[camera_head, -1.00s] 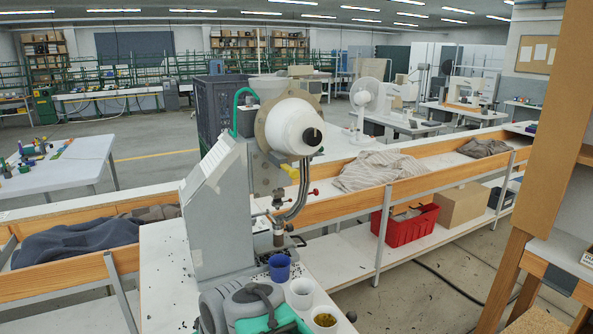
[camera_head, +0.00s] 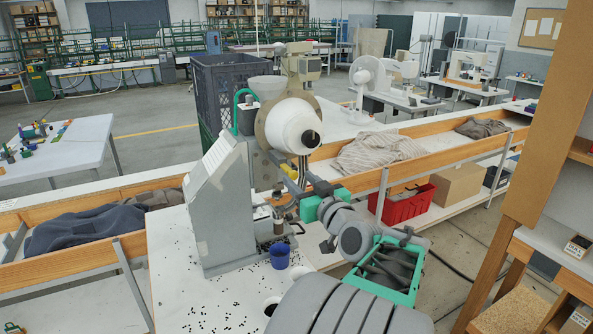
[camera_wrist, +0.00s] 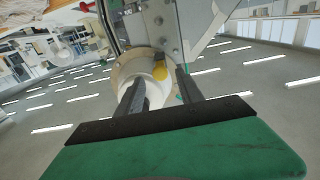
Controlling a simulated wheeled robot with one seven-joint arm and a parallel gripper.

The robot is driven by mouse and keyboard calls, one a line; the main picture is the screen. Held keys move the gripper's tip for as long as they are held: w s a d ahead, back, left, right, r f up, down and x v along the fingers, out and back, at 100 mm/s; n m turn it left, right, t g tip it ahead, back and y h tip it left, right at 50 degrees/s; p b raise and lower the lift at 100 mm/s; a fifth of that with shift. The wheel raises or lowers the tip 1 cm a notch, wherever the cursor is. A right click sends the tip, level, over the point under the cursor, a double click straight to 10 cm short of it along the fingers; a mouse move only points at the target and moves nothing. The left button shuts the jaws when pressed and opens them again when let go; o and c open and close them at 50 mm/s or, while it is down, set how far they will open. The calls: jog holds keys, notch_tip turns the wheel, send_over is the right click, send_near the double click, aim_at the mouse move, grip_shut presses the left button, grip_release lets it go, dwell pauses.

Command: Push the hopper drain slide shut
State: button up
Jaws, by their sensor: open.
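The eyelet press (camera_head: 225,200) stands on a white bench, with a round white hopper drum (camera_head: 290,122) on its front. A yellow tab (camera_wrist: 160,72) sits at the drum's edge in the wrist view and looks like the drain slide's handle. How far the slide stands out cannot be told. My gripper (camera_head: 287,168) is at the press, just below the drum. In the wrist view my gripper's two dark fingers (camera_wrist: 159,84) are apart, with the yellow tab seen between their tips. No contact can be made out. My gripper partly hides the tab in the head view.
A blue cup (camera_head: 280,255) stands below the press head, with small dark eyelets scattered on the bench (camera_head: 185,285). A dark crate (camera_head: 222,95) stands behind. A wooden post (camera_head: 545,120) rises at the right.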

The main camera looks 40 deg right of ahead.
aim_at(287, 169)
jog(key=shift+x, duration=1.25)
grip_shut()
dwell(0.4)
